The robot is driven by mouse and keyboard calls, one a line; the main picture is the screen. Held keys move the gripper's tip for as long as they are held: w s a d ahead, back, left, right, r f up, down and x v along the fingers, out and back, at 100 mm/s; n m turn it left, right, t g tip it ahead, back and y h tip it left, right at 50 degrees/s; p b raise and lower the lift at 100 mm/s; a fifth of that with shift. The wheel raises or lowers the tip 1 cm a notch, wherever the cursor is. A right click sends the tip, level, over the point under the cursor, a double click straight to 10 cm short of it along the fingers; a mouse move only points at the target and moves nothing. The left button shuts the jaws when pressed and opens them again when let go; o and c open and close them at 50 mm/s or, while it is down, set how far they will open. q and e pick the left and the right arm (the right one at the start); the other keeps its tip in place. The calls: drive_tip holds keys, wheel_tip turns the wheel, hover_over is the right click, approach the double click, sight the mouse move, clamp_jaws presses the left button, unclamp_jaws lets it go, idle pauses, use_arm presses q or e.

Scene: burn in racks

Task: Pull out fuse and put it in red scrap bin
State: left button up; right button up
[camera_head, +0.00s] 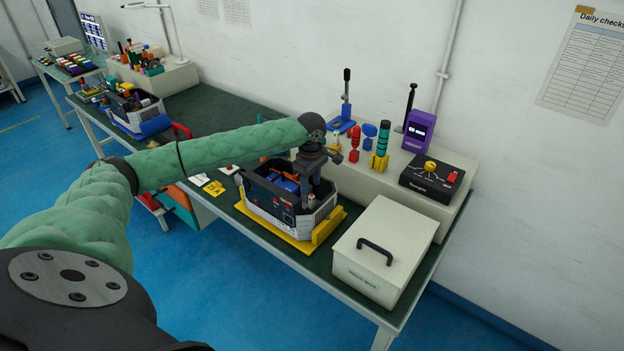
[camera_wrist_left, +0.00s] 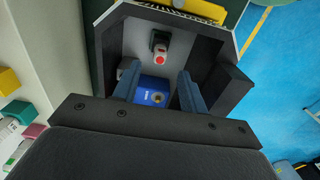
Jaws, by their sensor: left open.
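A black and grey device (camera_head: 268,203) sits in a yellow cradle (camera_head: 315,243) on the green-topped bench. My left gripper (camera_head: 309,184) points down into its open top. In the left wrist view, the two fingers (camera_wrist_left: 160,93) are apart, with a blue block (camera_wrist_left: 152,91) between or just beyond them. I cannot tell whether they touch it, or whether it is the fuse. A red-tipped part (camera_wrist_left: 160,54) stands inside the housing beyond the fingers. I cannot make out a red scrap bin for certain. My right gripper is out of view.
A lidded cream box (camera_head: 386,252) with a black handle stands right of the device. Behind it, a raised cream shelf (camera_head: 370,182) carries several coloured tools and a purple meter (camera_head: 419,130). Small yellow cards (camera_head: 214,188) lie left of the device. An orange and teal container (camera_head: 183,207) is below the bench.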

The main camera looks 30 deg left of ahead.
sight(311, 195)
use_arm(q)
wheel_tip(311, 195, down, 5)
drive_tip(key=shift+w+r+p, duration=0.15)
drive_tip(key=shift+p, duration=0.7)
drive_tip(key=shift+f, duration=0.95)
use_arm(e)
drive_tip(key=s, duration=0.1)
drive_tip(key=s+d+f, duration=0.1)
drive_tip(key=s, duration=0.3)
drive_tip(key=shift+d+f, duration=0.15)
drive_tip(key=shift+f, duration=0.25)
use_arm(q)
clamp_jaws()
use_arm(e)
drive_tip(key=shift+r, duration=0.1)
